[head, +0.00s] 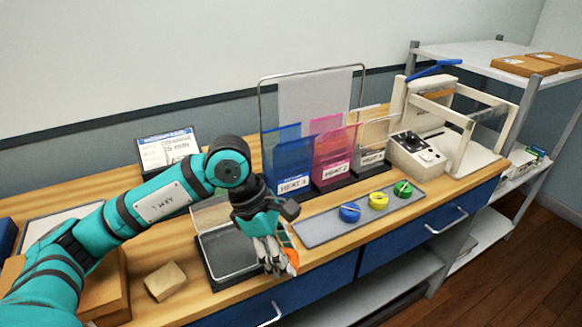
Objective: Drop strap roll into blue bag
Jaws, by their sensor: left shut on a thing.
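My left gripper (278,262) points down beside the left end of the grey tray, in front of the bags. It is shut on an orange strap roll (292,259), mostly hidden by the fingers. The blue bag (292,160) stands open in the rack behind and above the gripper, with a "HEAT 1" label on its front. The roll is outside the bag. My right gripper is not in view.
A pink bag (333,150) and a pale bag (374,140) stand right of the blue one. The grey tray (322,229) holds a blue roll (350,212), a yellow roll (378,201) and a green roll (402,189). An open metal tin (226,255) sits left of the gripper. A sealing machine (418,152) stands right.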

